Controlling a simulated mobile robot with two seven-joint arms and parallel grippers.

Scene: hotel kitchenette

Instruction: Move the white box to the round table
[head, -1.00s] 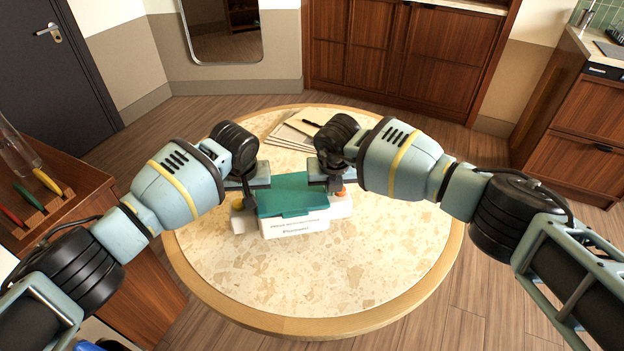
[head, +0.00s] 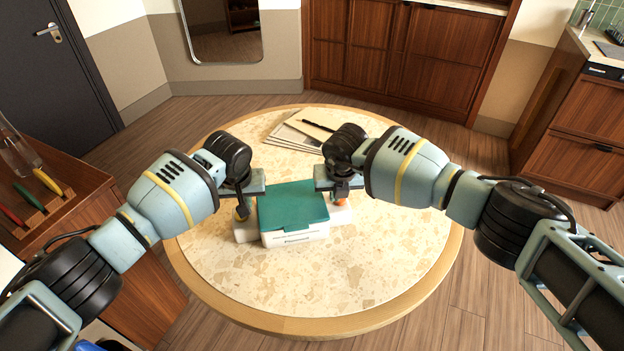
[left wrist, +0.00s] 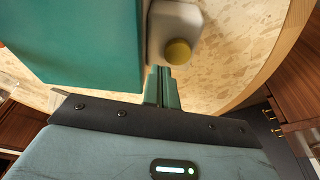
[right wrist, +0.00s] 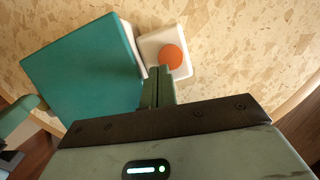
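The white box (head: 295,238) with a teal lid (head: 293,207) sits on the round table (head: 330,285), left of its middle. The lid also shows in the left wrist view (left wrist: 75,40) and the right wrist view (right wrist: 85,75). White side pieces stick out at both ends, one with a yellow knob (left wrist: 178,52), one with an orange knob (right wrist: 170,57). My left gripper (left wrist: 163,85) is at the box's left end, its fingers together and empty. My right gripper (right wrist: 158,85) is at the right end, likewise shut and empty. Whether the fingers touch the box is unclear.
Papers with a dark pen (head: 300,128) lie at the table's back. The table's front and right are clear. A wooden counter with colored utensils (head: 40,190) stands at left, and wooden cabinets (head: 405,55) stand behind.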

